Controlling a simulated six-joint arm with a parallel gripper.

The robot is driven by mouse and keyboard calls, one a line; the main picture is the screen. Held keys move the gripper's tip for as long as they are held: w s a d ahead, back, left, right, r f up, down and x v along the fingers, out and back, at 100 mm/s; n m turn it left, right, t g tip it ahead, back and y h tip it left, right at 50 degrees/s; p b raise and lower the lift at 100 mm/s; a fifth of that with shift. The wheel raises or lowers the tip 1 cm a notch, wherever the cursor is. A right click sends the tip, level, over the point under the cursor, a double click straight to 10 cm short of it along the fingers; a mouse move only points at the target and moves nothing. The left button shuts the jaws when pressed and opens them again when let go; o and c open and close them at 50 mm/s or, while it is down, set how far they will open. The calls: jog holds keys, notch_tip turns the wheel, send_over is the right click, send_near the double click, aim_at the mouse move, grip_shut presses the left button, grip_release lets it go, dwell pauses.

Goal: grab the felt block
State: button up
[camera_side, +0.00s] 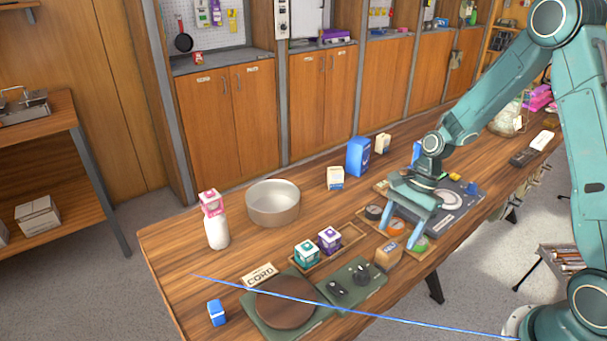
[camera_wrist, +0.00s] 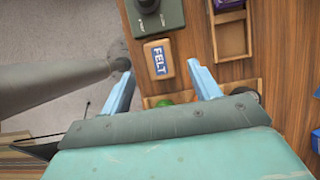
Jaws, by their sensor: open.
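The felt block (camera_wrist: 157,58) is a small tan block with a blue-edged label reading FELT. In the wrist view it lies on the wooden bench just beyond and between my open fingertips. In the side view the tan block (camera_side: 388,255) stands near the front edge of the bench, beside the green board with black knobs. My gripper (camera_side: 399,232) is open and empty, pointing down close to the block's right, over the tray of round pucks. My two blue fingers also show in the wrist view (camera_wrist: 161,70), with the block clear of both.
The green knob board (camera_wrist: 157,18) is close beyond the block. A wooden tray (camera_side: 328,258) holds a teal and a purple box. A tray with several round pucks (camera_wrist: 163,103) lies under my gripper. A metal bowl (camera_side: 272,203) and white bottle (camera_side: 217,233) stand farther left.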

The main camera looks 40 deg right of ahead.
aim_at(391, 248)
jog(key=shift+x, duration=1.1)
jog(key=shift+f, duration=0.1)
jog(key=shift+x, duration=2.5)
jog(key=c, duration=1.1)
